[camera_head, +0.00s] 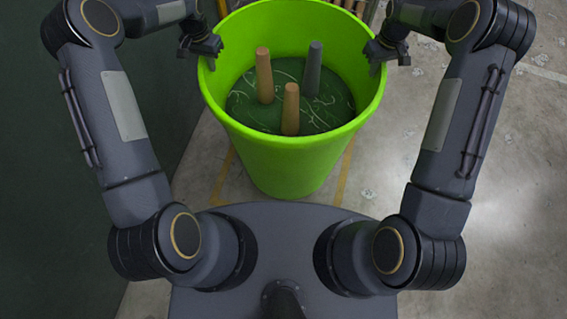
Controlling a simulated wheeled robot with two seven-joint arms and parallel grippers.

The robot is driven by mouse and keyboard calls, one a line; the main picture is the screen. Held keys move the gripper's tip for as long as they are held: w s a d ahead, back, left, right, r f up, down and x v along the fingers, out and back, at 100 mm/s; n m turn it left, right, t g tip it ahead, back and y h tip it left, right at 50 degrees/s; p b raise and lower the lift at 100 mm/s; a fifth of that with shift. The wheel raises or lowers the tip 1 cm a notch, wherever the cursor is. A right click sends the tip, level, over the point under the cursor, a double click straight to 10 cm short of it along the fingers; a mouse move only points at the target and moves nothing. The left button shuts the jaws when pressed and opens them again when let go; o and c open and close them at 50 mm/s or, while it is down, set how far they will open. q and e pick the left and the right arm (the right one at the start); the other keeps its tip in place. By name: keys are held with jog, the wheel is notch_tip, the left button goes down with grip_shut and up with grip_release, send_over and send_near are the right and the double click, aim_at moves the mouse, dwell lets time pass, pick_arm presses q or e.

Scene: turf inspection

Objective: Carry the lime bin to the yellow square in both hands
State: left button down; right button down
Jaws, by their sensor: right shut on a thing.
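The lime bin (285,162) stands upright right in front of my base, its wide mouth facing up. My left gripper (200,52) is at the left side of its rim, with one finger inside the wall; whether it is closed on the rim is too small to tell. My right gripper (389,58) is shut on the right side of the rim. Yellow lines of the square show on the floor left (222,178) and right (345,172) of the bin's lower part. The bin hides the rest, and I cannot tell whether its base touches the floor.
Inside the bin are a dark green patterned surface and three upright pegs, two tan (264,76) (290,108) and one grey (313,68). A dark green surface (60,200) fills the left side. Speckled grey floor (510,190) is open on the right.

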aim_at(370, 80)
pick_arm(q)
jog(key=shift+a+r, duration=0.3)
jog(key=shift+a, duration=0.2)
pick_arm(e)
jog(key=shift+w+a+r, duration=0.15)
jog(key=shift+w+r, duration=0.1)
jog(key=shift+w, duration=0.05)
pick_arm(q)
jog(key=shift+f, duration=0.2)
pick_arm(e)
jog(key=shift+f, duration=0.25)
